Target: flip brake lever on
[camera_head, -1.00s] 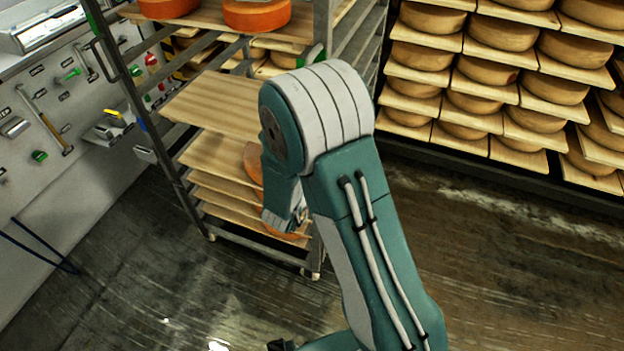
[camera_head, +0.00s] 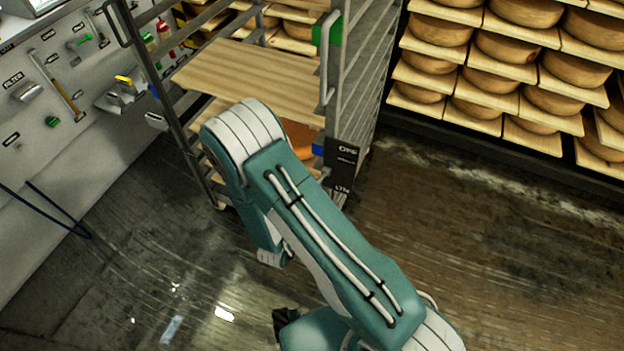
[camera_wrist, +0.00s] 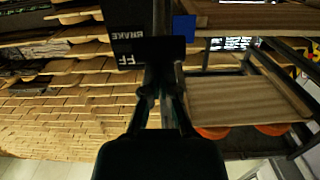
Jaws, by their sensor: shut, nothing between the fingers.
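The black brake plate (camera_head: 343,163) is on the front right post of the wheeled rack, low down, with pale lettering that seems to read OFF near its top. In the wrist view the brake plate (camera_wrist: 124,38) appears upside down, with BRAKE and part of OFF legible. My gripper (camera_wrist: 161,72) is shut and empty, pointing toward the plate and post. Its fingers and a dark bar in front of them cover part of that area. I cannot make out the lever itself or whether the gripper touches anything. In the head view the gripper is hidden behind my arm.
The rack has a wooden shelf (camera_head: 250,78) and an orange cheese wheel (camera_head: 298,138) lower down. A blue part (camera_wrist: 184,27) is beside the plate. Shelves of cheese wheels (camera_head: 505,48) stand at right, a tool wall (camera_head: 60,110) at left. The wet floor (camera_head: 450,240) is open.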

